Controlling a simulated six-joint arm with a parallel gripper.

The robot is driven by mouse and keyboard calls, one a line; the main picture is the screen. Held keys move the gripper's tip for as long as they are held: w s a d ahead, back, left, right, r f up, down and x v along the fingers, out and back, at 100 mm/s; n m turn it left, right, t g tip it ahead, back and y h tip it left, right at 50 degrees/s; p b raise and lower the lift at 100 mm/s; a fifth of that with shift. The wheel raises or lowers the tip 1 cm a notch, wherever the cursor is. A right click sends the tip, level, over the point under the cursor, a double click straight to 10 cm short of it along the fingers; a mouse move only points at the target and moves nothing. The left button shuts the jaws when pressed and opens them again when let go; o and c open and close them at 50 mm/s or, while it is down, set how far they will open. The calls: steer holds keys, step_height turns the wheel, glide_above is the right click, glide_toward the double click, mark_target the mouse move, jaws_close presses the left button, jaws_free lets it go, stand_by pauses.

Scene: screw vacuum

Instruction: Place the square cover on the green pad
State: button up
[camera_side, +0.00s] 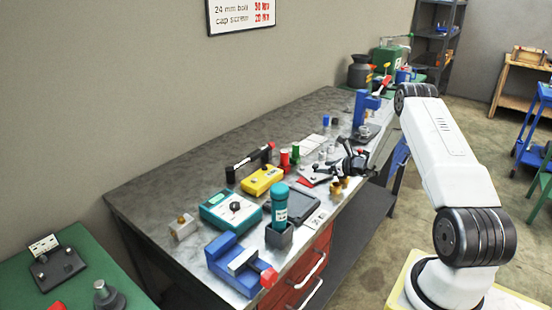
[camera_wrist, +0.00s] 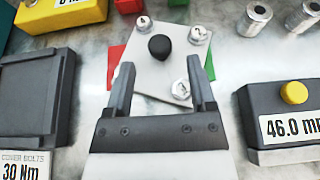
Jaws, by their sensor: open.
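The square cover (camera_wrist: 150,75) is a light grey plate with a black knob (camera_wrist: 160,47) and silver bolts near its corners. It lies turned at an angle. My gripper (camera_wrist: 160,62) is open and empty, its fingers apart on either side of the plate's middle, with the knob just beyond the tips. Whether the fingers touch the plate I cannot tell. How much green lies under the plate is hidden. In the side view my gripper (camera_side: 352,163) is over the bench's right part.
A black box with a yellow button (camera_wrist: 293,92) and a "46.0" display stands right of the cover. A dark tray (camera_wrist: 35,95) lies left. Metal cylinders (camera_wrist: 256,16) and a yellow box (camera_wrist: 62,12) are behind. A blue vise (camera_side: 232,262) and teal bottle (camera_side: 279,205) stand nearer.

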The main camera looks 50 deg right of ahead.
steer(key=v, duration=0.9)
stand_by(0.4)
steer(key=w+a+r+n+g+y, duration=0.1)
steer(key=w+a+r+n+y, duration=0.3)
steer(key=a, duration=0.3)
steer(key=w+a+r+n+g+y, duration=0.1)
steer(key=w+a+r+n+g, duration=0.2)
steer(key=a+n, duration=0.35)
steer(key=s+a+r+n+g, duration=0.1)
steer(key=a+r+n+g, duration=0.1)
steer(key=a+n, duration=0.3)
steer(key=s+a+r+n+g, duration=0.2)
steer(key=a+n, duration=0.3)
steer(key=a, duration=0.3)
steer(key=s+a+r+n+g, duration=0.1)
steer(key=a+r+n+g, duration=0.1)
steer(key=a+n, duration=0.4)
steer(key=shift+s+a+r+h, duration=0.3)
steer(key=shift+s+r, duration=0.05)
steer(key=s+a+f+n+h, duration=0.4)
steer(key=s+a+n, duration=0.2)
steer(key=s+n, duration=0.3)
steer(key=shift+s+a+f+g, duration=0.2)
steer(key=shift+s+a+g, duration=0.2)
steer(key=shift+s, duration=0.55)
steer(key=shift+n, duration=0.25)
